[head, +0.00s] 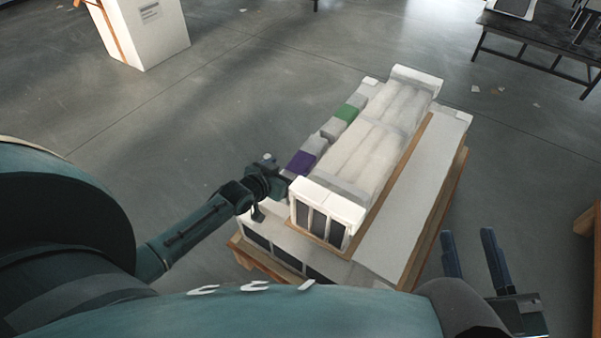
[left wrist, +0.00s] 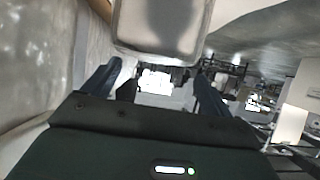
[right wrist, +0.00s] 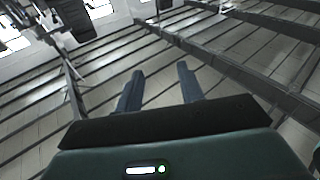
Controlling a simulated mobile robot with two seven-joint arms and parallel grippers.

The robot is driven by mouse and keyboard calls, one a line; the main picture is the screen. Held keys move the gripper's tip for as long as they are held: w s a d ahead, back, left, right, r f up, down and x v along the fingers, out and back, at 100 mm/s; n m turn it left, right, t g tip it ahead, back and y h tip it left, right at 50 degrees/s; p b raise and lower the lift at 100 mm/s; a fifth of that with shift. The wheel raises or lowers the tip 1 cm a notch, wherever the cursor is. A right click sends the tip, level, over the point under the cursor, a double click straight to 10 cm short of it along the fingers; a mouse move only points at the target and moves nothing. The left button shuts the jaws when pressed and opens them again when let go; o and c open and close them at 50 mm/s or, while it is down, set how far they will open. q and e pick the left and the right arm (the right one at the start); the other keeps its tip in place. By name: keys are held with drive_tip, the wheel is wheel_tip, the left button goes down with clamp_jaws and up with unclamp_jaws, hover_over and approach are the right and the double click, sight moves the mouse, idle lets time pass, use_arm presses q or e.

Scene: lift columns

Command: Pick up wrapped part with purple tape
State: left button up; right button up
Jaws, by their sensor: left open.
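The part with purple tape (head: 300,162) is in a row of small wrapped parts along the left side of the white stack in the head view. My left gripper (head: 282,182) is at the near end of this part; in the head view I cannot tell whether they touch. In the left wrist view my left gripper (left wrist: 155,78) is open, with a pale, rounded wrapped block (left wrist: 162,28) just ahead of its fingers. No purple shows on that block there. My right gripper (head: 472,256) is open and empty, off the right side of the stack.
A part with green tape (head: 347,112) and plain grey parts share the row. A long film-wrapped bundle (head: 365,140) with white end blocks lies right beside it. A wooden pallet (head: 448,205) carries the stack. A white box (head: 145,35) and dark table (head: 540,42) stand beyond open floor.

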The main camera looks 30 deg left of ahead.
sight(299, 163)
use_arm(q)
drive_tip(key=shift+w+d+f+b, duration=0.15)
drive_tip(key=shift+w+f+b, duration=0.2)
drive_tip(key=shift+w, duration=0.2)
drive_tip(key=b+x, duration=0.2)
drive_tip(key=shift+w+d, duration=0.2)
drive_tip(key=shift+w, duration=0.15)
drive_tip(key=shift+b+x, duration=0.45)
drive_tip(key=shift+x, duration=0.45)
drive_tip(key=shift+r, duration=0.2)
use_arm(e)
drive_tip(key=shift+w+r+n+t+y, duration=0.3)
drive_tip(key=shift+r+y, duration=0.15)
drive_tip(key=shift+r, duration=0.15)
drive_tip(key=shift+w+r+n+t+y, duration=0.15)
drive_tip(key=shift+r+n+t+y, duration=0.15)
drive_tip(key=shift+r+y, duration=0.2)
use_arm(q)
drive_tip(key=shift+c, duration=0.6)
drive_tip(key=c, duration=1.3)
drive_tip(key=shift+w+r, duration=0.1)
drive_tip(key=shift+c, duration=0.7)
